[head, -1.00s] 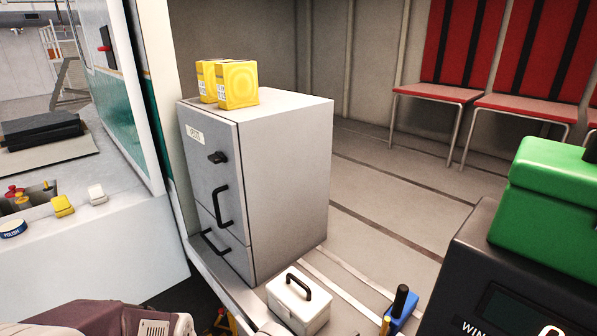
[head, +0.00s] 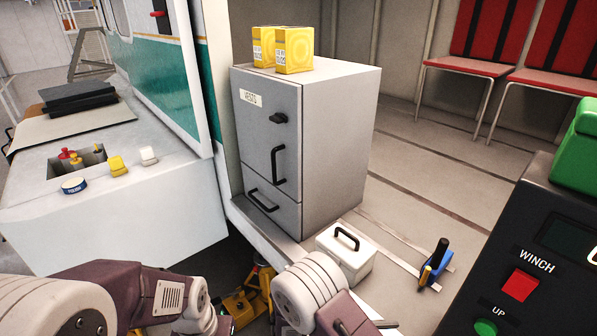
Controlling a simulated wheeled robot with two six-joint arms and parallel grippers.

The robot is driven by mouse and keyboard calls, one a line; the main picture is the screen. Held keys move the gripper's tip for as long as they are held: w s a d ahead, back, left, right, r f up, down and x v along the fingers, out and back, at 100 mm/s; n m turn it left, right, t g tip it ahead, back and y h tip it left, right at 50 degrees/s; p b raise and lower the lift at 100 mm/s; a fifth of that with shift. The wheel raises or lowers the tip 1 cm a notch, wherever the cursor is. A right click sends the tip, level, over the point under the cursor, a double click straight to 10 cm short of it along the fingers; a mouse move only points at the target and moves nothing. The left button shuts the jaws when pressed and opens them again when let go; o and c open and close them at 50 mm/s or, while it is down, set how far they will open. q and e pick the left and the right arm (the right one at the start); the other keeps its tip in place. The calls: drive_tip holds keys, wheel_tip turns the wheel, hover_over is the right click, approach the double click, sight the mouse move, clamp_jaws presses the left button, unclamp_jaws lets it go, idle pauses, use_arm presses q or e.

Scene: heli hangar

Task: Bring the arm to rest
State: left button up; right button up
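My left arm comes in from the lower left of the head view, and another arm section of mine shows at the bottom middle. Neither gripper's fingers can be made out; they lie hidden or below the picture edge. A grey cabinet (head: 335,150) with black handles stands in the middle, its door and drawer shut. Two yellow boxes (head: 294,50) stand on its top.
A white case (head: 344,262) and a blue-and-black tool (head: 434,268) are on the floor by the cabinet. A winch panel (head: 480,270) with a green case (head: 577,150) is at right. A white counter (head: 110,215) is at left. Red seats (head: 480,70) line the back.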

drive_tip(key=s+m+g+y, duration=0.1)
drive_tip(key=s+m, duration=0.1)
drive_tip(key=s+d+m+g+y, duration=0.1)
drive_tip(key=s+g+y, duration=0.1)
drive_tip(key=shift+s+m+g, duration=0.1)
drive_tip(key=shift+m+g, duration=0.2)
drive_tip(key=shift+m, duration=0.1)
drive_tip(key=s+a+m+g+y, duration=0.2)
drive_tip(key=s+m+y, duration=0.2)
drive_tip(key=m+y, duration=0.1)
use_arm(q)
drive_tip(key=shift+s+a, duration=0.15)
drive_tip(key=shift+a, duration=0.2)
use_arm(e)
drive_tip(key=w+a+r+m+t+y, duration=0.1)
drive_tip(key=m+y, duration=0.1)
drive_tip(key=m, duration=0.1)
drive_tip(key=w+a+m+t+y, duration=0.1)
drive_tip(key=m+t+y, duration=0.1)
drive_tip(key=m+y, duration=0.1)
drive_tip(key=w+a+r+m+t+y, duration=0.1)
drive_tip(key=w+m+t+y, duration=0.1)
drive_tip(key=m+y, duration=0.1)
drive_tip(key=shift+a+r+m, duration=0.25)
drive_tip(key=shift+r+m, duration=0.1)
drive_tip(key=shift+m, duration=0.05)
